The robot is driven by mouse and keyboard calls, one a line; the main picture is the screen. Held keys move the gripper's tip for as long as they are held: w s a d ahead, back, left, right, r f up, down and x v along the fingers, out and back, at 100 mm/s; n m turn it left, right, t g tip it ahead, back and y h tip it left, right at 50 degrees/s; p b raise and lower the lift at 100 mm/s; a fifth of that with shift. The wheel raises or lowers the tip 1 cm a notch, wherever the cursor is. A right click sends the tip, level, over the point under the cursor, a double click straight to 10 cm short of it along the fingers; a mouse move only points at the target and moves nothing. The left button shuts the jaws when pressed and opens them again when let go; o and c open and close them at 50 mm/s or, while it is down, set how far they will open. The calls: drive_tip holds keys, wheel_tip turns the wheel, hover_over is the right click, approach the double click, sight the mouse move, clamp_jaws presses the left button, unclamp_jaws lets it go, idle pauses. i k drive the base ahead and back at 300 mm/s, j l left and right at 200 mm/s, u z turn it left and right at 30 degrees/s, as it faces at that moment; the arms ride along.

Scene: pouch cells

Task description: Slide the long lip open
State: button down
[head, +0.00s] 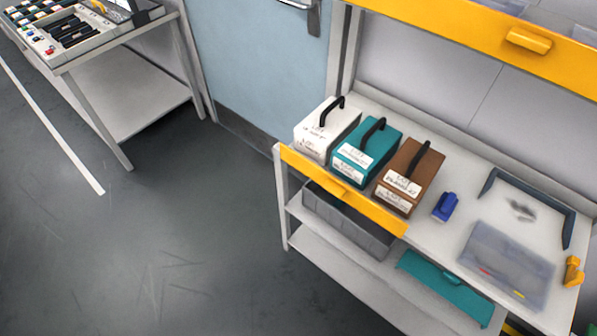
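A long yellow lip (455,32) with a yellow block handle (529,40) runs along the upper shelf at the top right, and the picture's edge cuts it off. A shorter yellow lip (375,212) runs along the left part of the bench's front edge, in front of three boxes. It has a small yellow handle on it. The bench's front edge to the right of this lip is bare. My gripper is not in view.
White (326,130), teal (366,152) and brown (409,177) boxes with black handles stand on the bench (470,205). A blue object (445,207), a translucent tray (506,263) and a dark angled frame (530,184) lie rightward. A grey bin (345,222) sits below. The floor (180,235) is clear.

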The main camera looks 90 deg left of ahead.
sight(393, 224)
drive_tip(key=u, duration=2.85)
